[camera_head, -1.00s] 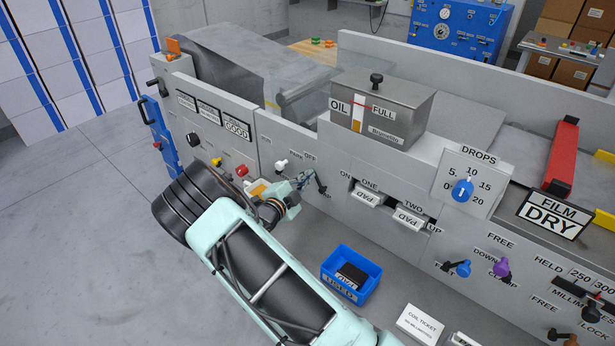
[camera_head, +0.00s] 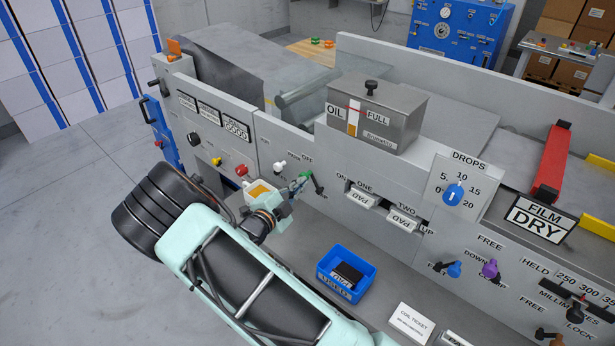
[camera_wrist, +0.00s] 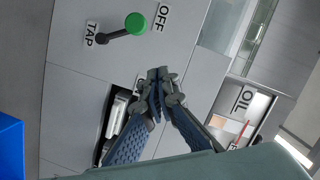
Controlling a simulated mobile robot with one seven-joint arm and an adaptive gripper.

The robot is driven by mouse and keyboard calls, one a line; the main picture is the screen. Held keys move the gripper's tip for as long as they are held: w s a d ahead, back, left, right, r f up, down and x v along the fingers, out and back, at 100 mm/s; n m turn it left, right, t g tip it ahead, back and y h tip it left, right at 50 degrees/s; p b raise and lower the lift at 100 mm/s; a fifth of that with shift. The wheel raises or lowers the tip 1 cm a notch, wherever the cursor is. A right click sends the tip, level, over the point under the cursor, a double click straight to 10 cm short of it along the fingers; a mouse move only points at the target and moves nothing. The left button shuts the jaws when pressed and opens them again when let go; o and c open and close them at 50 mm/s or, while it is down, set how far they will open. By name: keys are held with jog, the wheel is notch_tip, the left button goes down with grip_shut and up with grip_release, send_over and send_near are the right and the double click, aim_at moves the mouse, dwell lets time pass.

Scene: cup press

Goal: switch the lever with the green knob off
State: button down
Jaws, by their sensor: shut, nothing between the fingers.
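The lever with the green knob shows in the wrist view: its green knob (camera_wrist: 136,23) is on a dark arm. The knob end is near the OFF label (camera_wrist: 161,17), and the arm's other end is by the TAP label (camera_wrist: 91,33). In the head view the green knob (camera_head: 305,174) is small, just below the OFF label and partly crowded by my fingers. My gripper (camera_wrist: 160,74) is shut and empty in front of the panel, apart from the knob in the wrist view. It also shows in the head view (camera_head: 299,184).
A white knob (camera_head: 279,167) and a red knob (camera_head: 241,170) are left of the lever. Pad slots (camera_head: 362,198) are to its right. A blue bin (camera_head: 346,287) stands on the ledge below. An oil box (camera_head: 390,118) sits above.

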jog(key=v, duration=0.3)
jog(key=shift+s+a+r, duration=0.15)
jog(key=shift+s, duration=0.2)
